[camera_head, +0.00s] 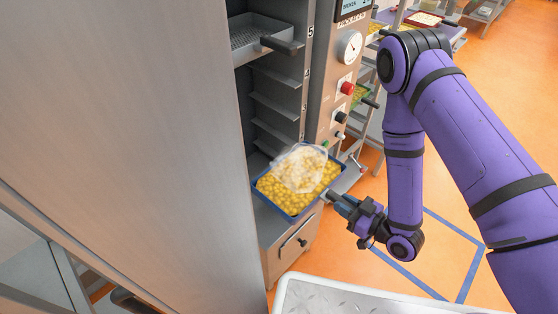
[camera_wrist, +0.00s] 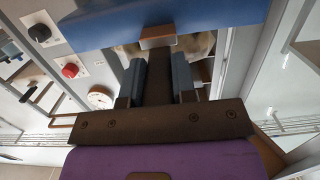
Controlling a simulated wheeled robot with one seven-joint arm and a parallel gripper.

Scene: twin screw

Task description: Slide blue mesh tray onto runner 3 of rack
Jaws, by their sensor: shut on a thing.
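The blue tray (camera_head: 263,196) holds yellow pieces with a whitish, cloudy clump over them. It is in the air at the front of the steel rack's open bay, roughly level. Its blue side (camera_wrist: 215,18) fills the top of the wrist view. My gripper (camera_head: 337,201) is shut on the tray's handle at its right; the fingers (camera_wrist: 158,80) stand either side of the dark handle. The rack (camera_head: 278,78) has several runners numbered on its right post, with 5, 4 and 3 readable. The runner by number 3 (camera_head: 278,108) looks empty. The tray hides the lowest part of the bay.
A grey mesh tray (camera_head: 250,42) with a dark handle sits on an upper runner. A control panel with a gauge (camera_head: 349,47) and red button (camera_head: 346,88) stands right of the bay. A large steel panel (camera_head: 130,110) fills the left. Orange floor is open at right.

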